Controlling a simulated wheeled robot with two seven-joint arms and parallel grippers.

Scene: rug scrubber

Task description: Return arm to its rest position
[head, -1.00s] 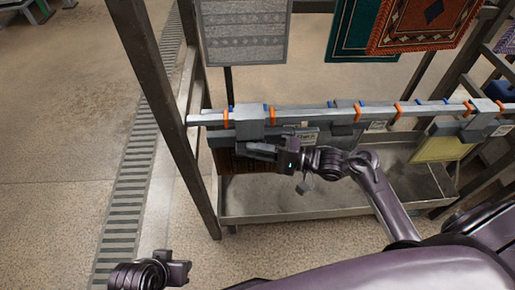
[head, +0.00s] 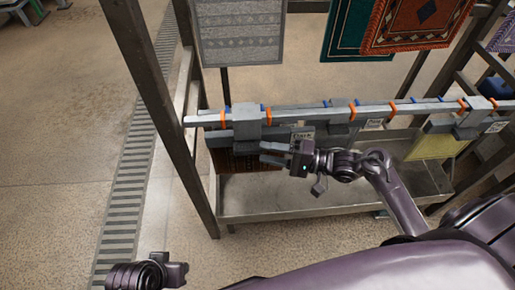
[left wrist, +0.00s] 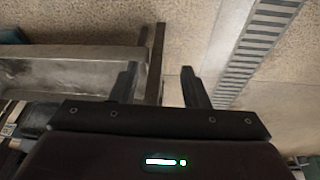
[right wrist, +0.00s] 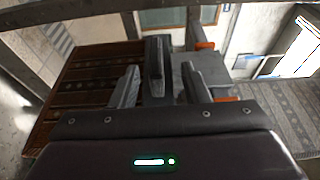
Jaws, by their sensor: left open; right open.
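My right gripper (head: 275,153) is in front of the rail (head: 310,114), near its left part, with its fingers pointing left. In the right wrist view its fingers (right wrist: 157,88) are apart, with a grey upright clamp part (right wrist: 157,65) showing between and beyond them. I cannot tell whether they touch it. A brown patterned rug (right wrist: 90,80) hangs beyond; it shows partly behind the gripper in the head view (head: 228,161). My left gripper (head: 178,268) is low at the bottom left. In the left wrist view its fingers (left wrist: 158,88) are apart and empty.
A metal trough (head: 300,197) lies below the rail. A dark post (head: 160,110) stands at the left. Grey (head: 240,32), green (head: 345,40) and red (head: 410,22) rugs hang behind. A yellow rug (head: 440,146) hangs at the right. The floor left of the post is open.

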